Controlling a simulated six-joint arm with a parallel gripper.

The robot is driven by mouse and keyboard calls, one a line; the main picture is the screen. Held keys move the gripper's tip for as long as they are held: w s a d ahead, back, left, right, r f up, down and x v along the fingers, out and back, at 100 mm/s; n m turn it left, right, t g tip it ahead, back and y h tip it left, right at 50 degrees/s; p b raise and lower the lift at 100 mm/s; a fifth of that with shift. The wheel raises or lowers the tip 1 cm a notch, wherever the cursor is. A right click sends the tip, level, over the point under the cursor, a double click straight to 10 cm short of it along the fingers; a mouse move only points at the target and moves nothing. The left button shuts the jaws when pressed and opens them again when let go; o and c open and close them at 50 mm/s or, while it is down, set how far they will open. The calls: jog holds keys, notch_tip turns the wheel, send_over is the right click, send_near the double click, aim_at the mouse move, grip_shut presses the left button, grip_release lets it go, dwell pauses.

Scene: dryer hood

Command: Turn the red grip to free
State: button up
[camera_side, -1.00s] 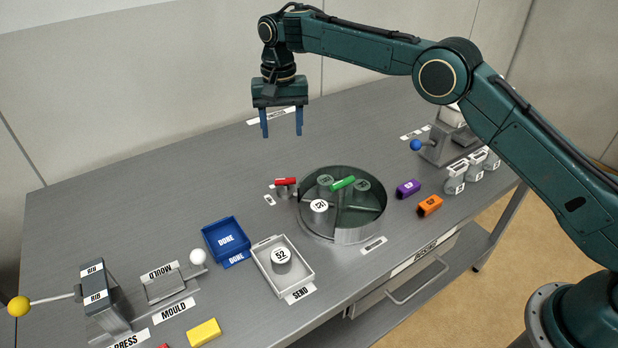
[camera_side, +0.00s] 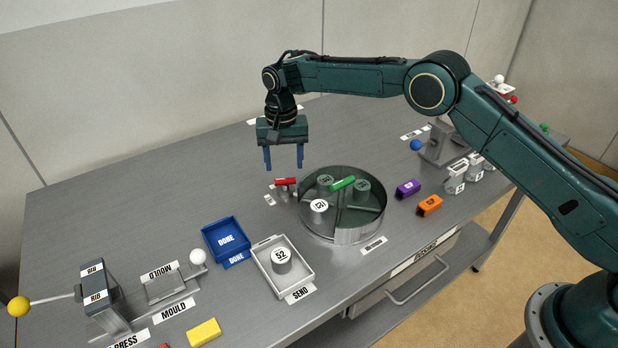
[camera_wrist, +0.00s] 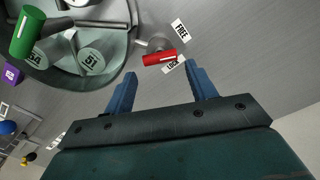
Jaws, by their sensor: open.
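The red grip (camera_side: 286,181) is a short red bar on a small grey post at the left rim of the round grey drum (camera_side: 345,236). In the wrist view the red grip (camera_wrist: 160,57) lies beyond my fingertips, between their lines. A FREE label (camera_wrist: 181,30) and a partly covered LOCK label (camera_wrist: 173,66) are beside it; the grip's right end is near the LOCK label. My gripper (camera_side: 284,169) is open and empty, pointing down just above the red grip. It also shows in the wrist view (camera_wrist: 161,80). I see no contact.
A green grip (camera_side: 342,184) lies across the drum, which holds several grey round pieces. A blue DONE tray (camera_side: 226,239) and a white SEND tray (camera_side: 283,267) stand in front. Purple (camera_side: 408,188) and orange (camera_side: 429,205) blocks sit to the right.

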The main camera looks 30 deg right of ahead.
aim_at(285, 183)
jog(key=shift+f, duration=2.3)
jog(key=c, duration=0.7)
jog(key=shift+n, duration=2.8)
jog(key=o, duration=0.7)
